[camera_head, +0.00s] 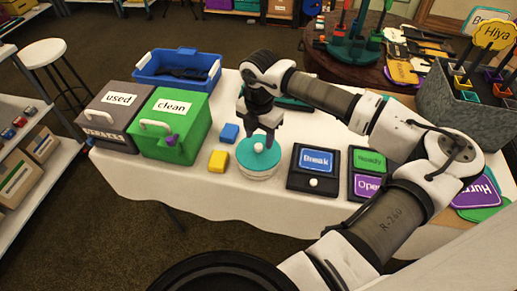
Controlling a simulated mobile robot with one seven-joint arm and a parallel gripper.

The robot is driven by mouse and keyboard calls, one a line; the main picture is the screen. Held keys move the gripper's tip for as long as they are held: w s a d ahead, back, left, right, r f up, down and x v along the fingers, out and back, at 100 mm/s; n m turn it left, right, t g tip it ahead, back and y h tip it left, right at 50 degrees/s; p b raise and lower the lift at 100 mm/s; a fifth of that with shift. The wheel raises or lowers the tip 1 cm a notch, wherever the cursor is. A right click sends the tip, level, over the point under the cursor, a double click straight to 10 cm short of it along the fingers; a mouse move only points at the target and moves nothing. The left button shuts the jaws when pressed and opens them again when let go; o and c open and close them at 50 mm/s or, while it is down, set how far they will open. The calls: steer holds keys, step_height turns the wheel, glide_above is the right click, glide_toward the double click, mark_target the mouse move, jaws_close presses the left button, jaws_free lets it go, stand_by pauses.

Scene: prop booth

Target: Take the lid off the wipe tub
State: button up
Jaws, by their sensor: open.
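The wipe tub (262,174) is a low white round tub near the front edge of the white table. The fingers are open. I cannot tell whether they touch the knob.
A yellow block (218,161) and a blue block (229,132) lie left of the tub. Green "clean" (185,141) and grey "used" (108,137) boxes stand farther left, a blue bin (150,66) behind. A "Break" sign panel (313,183) lies close right.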

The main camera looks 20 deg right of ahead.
mark_target(259, 146)
steer(key=shift+w+f+p, duration=0.1)
steer(key=shift+f+p, duration=0.45)
steer(key=shift+f, duration=1.4)
jaws_close()
